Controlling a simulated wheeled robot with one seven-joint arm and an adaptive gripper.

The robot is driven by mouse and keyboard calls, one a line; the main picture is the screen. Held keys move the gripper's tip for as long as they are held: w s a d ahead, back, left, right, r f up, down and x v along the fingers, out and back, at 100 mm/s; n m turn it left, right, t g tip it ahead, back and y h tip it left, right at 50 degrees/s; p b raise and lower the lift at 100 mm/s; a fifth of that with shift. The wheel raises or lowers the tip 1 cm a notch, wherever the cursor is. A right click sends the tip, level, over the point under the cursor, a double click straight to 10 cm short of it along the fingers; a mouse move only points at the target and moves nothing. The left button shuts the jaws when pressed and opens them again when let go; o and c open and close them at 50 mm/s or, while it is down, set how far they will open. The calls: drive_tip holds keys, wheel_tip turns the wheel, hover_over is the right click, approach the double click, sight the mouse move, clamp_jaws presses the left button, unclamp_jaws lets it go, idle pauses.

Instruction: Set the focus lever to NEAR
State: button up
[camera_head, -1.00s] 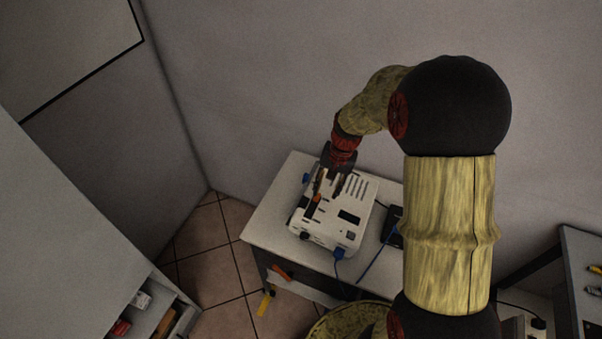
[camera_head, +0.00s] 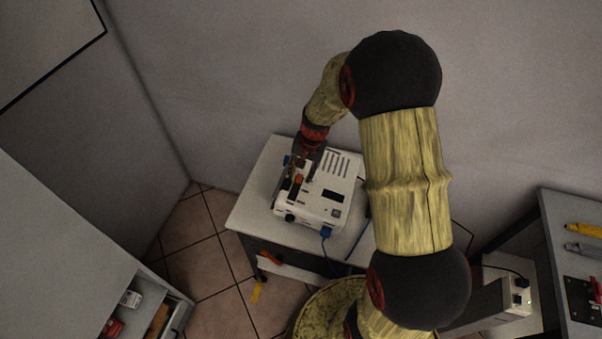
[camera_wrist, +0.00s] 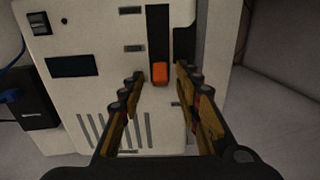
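The white box-shaped device (camera_head: 328,208) stands on a small table; its panel (camera_wrist: 95,25) fills much of the wrist view. The orange focus lever (camera_wrist: 160,73) sits in a dark vertical slot (camera_wrist: 159,35), at the slot's lower end in that view. Small dark labels (camera_wrist: 134,48) lie beside the slot, too small to read. My gripper (camera_wrist: 160,74) is open, with one fingertip on each side of the lever and a gap visible on both sides. Whether the fingertips touch the panel I cannot tell. In the head view my gripper (camera_head: 297,177) is over the device's left part.
The white table (camera_head: 252,205) has some bare top left of the device. A blue plug and cable (camera_head: 326,233) hang at its front. A black box (camera_wrist: 35,107) stands beside it. A grey bench (camera_head: 560,235) with tools is at the right, a cabinet (camera_head: 60,260) at the left.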

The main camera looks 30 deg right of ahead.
drive_tip(key=c, duration=0.7)
clamp_jaws()
